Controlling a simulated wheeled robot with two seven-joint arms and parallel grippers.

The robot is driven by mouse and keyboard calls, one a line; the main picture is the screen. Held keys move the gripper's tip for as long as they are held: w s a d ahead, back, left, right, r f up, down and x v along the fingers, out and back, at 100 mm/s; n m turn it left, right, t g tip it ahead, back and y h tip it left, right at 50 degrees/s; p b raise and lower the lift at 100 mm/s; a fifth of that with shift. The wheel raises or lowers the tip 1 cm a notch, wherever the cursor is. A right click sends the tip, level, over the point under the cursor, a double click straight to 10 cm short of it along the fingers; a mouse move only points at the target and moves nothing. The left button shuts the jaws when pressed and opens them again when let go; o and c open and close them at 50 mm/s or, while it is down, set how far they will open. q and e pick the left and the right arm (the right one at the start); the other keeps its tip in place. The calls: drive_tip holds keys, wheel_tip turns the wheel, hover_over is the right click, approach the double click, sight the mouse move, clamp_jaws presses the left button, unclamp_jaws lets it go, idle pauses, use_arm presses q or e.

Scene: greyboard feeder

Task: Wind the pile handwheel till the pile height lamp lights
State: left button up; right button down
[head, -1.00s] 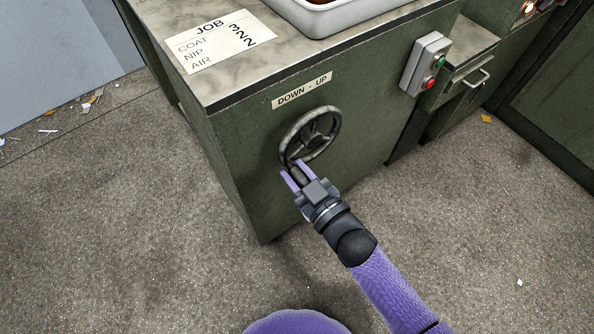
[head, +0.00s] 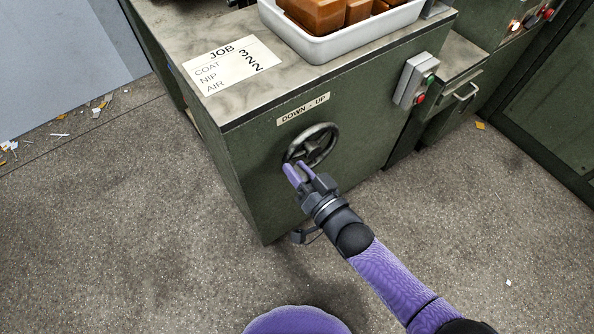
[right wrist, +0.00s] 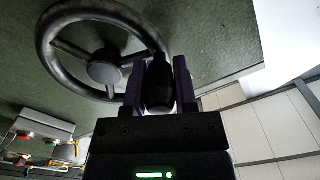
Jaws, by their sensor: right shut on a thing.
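The pile handwheel (head: 312,146) is a dark spoked wheel on the front of the green cabinet, under a "DOWN - UP" label (head: 303,108). My right gripper (head: 294,171) is at the wheel's lower-left rim. In the right wrist view, its fingers are shut on the wheel's dark handle (right wrist: 158,92), with the wheel rim (right wrist: 45,52) beside it. A small lamp (head: 514,25) glows pale orange on the far panel at the upper right; I cannot read any label on it. My left gripper is not in view.
A white tray (head: 345,45) with brown blocks and a "JOB" card (head: 232,66) lie on the cabinet top. A switch box (head: 416,80) with green and red buttons is right of the wheel. The floor in front is mostly clear.

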drive_tip(key=m, duration=0.1)
drive_tip(key=r+m+p, duration=0.1)
drive_tip(key=shift+w+d+r+m, duration=0.2)
drive_tip(key=shift+d+r+m, duration=0.1)
drive_tip(key=shift+m, duration=0.1)
drive_tip(key=shift+w+d+r+m, duration=0.1)
drive_tip(key=shift+m, duration=0.2)
drive_tip(key=shift+r, duration=0.1)
drive_tip(key=shift+m, duration=0.3)
